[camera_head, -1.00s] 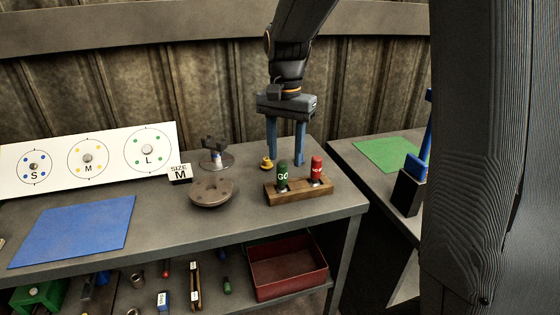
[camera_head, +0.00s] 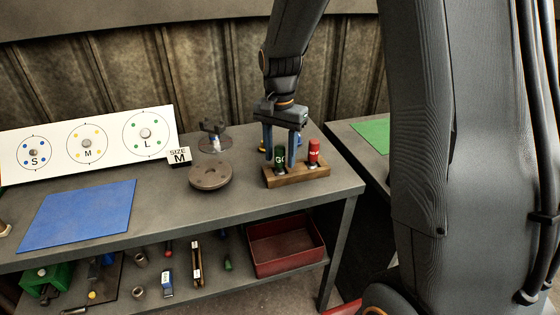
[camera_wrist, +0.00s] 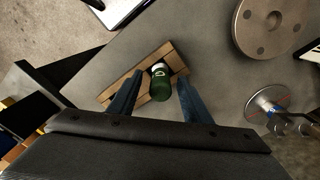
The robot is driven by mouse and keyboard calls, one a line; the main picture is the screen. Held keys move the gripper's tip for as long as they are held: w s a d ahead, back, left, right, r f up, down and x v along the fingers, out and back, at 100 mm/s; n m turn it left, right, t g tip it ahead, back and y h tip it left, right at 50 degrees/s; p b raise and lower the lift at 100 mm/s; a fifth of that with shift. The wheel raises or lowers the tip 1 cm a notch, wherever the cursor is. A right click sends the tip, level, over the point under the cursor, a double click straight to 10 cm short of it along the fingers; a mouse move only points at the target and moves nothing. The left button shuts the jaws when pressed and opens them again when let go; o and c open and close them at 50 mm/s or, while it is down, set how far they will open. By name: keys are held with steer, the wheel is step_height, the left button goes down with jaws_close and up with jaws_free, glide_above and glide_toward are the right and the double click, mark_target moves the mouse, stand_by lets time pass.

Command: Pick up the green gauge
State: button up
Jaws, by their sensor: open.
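The green gauge (camera_head: 280,157), marked GO, stands upright in a wooden block (camera_head: 299,178) near the right end of the bench. My gripper (camera_head: 281,150) points down at it, open, with one blue finger on each side of the gauge in the picture. In the wrist view the green gauge (camera_wrist: 160,84) shows between the two fingers (camera_wrist: 159,92), with a visible gap to each. The wooden block (camera_wrist: 179,59) lies beneath. A red gauge (camera_head: 313,152) stands in the same block to the right; I cannot make it out in the wrist view.
A round brown flange (camera_head: 210,177), a SIZE M sign (camera_head: 178,156) and a small metal stand (camera_head: 214,132) are left of the block. A blue mat (camera_head: 78,215) lies further left. A red bin (camera_head: 287,248) is on the shelf below. A green mat (camera_head: 372,134) lies on the right bench.

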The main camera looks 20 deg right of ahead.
jaws_close()
step_height(320, 180, up, 10)
steer(key=shift+r+b, duration=0.1)
steer(key=shift+b, duration=1)
